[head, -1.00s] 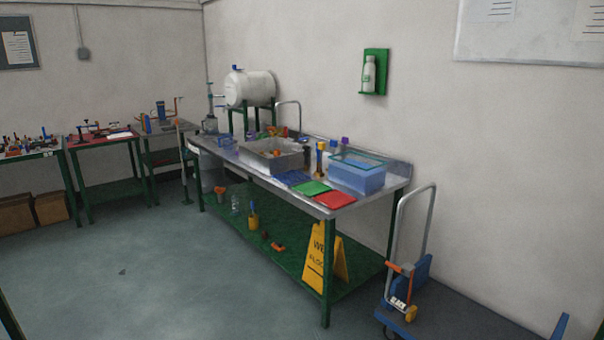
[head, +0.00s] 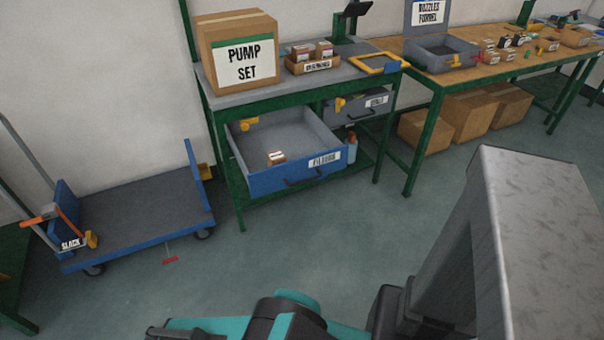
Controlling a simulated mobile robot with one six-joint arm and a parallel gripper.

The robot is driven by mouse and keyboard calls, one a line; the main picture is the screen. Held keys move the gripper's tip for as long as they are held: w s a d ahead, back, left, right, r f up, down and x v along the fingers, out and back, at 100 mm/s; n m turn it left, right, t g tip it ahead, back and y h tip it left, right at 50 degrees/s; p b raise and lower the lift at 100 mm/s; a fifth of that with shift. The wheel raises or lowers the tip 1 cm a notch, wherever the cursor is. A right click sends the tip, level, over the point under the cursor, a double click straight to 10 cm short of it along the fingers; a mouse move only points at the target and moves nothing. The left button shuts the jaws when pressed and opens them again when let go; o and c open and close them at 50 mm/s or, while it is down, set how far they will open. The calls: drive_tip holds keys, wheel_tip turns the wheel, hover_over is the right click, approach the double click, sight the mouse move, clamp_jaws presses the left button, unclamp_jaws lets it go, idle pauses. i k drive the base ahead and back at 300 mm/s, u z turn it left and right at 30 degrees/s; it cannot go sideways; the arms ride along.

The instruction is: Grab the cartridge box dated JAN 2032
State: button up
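Small cartridge-like boxes are in view, but their dates are too small to read. One small brown box (head: 276,157) lies in the open blue-fronted drawer (head: 295,178) of the green-framed bench. Two more small boxes (head: 312,51) sit in a labelled cardboard tray (head: 312,67) on the bench top. I cannot tell which, if any, is dated JAN 2032. My teal and black arm shows at the bottom of the head view; my gripper is not in view.
A large PUMP SET carton (head: 238,52) stands on the bench (head: 345,78). A blue flatbed trolley (head: 140,215) is at left. A wooden-topped table (head: 480,70) with bins is at right, with cartons (head: 470,117) beneath. The floor before the drawer is clear.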

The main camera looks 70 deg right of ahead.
sight(299, 52)
drive_tip(key=u, duration=0.9)
drive_tip(key=k, duration=0.15)
drive_tip(key=z, duration=3.2)
drive_tip(key=k, duration=0.6)
drive_tip(key=u, duration=0.15)
drive_tip(key=i, duration=0.55)
drive_tip(key=z, duration=0.1)
